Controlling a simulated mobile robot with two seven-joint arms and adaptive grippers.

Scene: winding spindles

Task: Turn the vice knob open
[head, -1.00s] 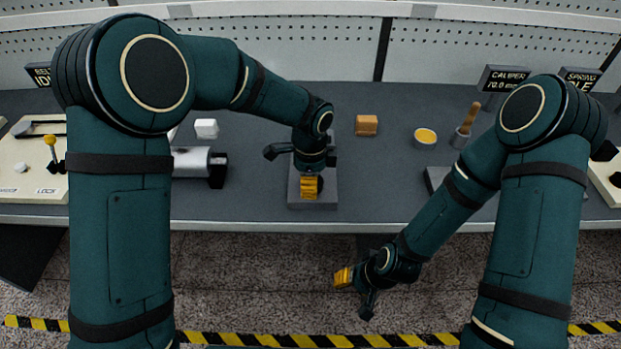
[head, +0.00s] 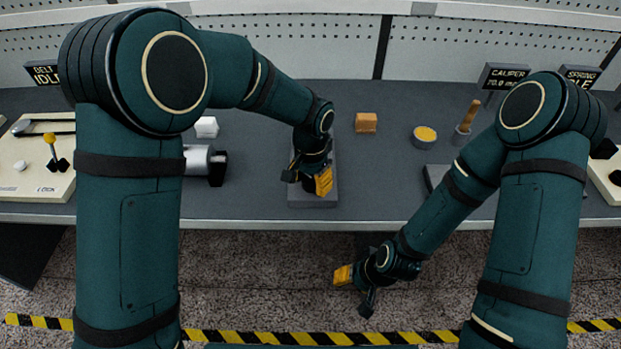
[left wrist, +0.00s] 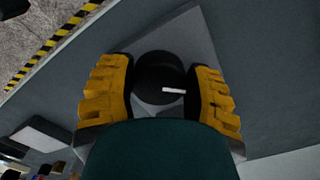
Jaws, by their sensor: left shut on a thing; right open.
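The vice knob (left wrist: 158,78) is a dark round knob with a white mark on its top, seen in the left wrist view between two yellow fingers. It stands on a grey square base (head: 313,201) on the bench; in the head view my gripper hides the knob. My left gripper (left wrist: 160,88) is shut on the knob from above, and in the head view it sits over the base (head: 312,184). My right gripper (head: 355,287) is open and empty, in front of the bench and over the floor.
On the bench, a grey cylinder (head: 200,160) with a dark end lies left of the base. An orange block (head: 366,122), a yellow-filled tub (head: 424,136) and a wooden-handled brush (head: 467,118) stand behind and right. A panel with a yellow-topped lever (head: 50,140) is far left.

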